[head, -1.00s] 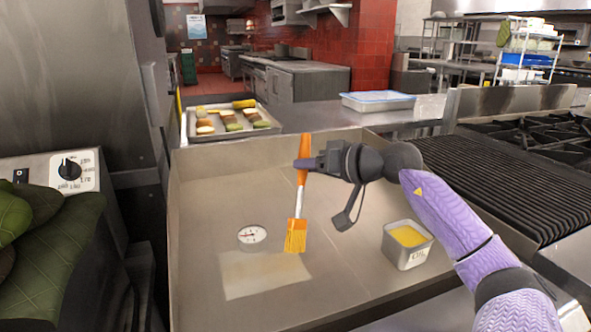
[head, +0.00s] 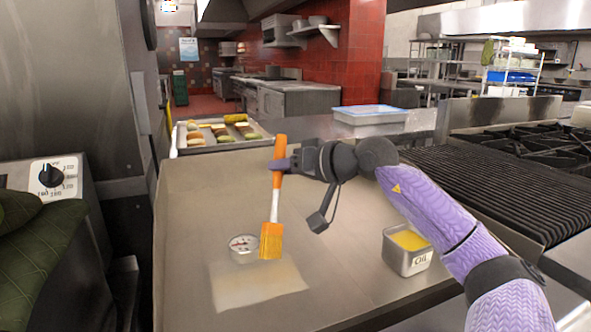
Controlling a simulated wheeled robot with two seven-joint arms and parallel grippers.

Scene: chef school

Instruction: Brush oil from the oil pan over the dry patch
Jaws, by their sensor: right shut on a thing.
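My right gripper (head: 283,165) is shut on the orange handle of a brush (head: 276,205). The brush hangs upright with its orange bristles down, over the far edge of a pale dry patch (head: 258,284) on the flat metal griddle (head: 350,240). I cannot tell whether the bristles touch the surface. My left gripper is not in view.
A round dial thermometer (head: 243,248) sits just behind the patch, close to the bristles. A tray of food (head: 215,142) and a blue-topped container (head: 370,114) stand behind the griddle. A ribbed grill (head: 480,178) is at right, green quilted cloth (head: 40,260) at left.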

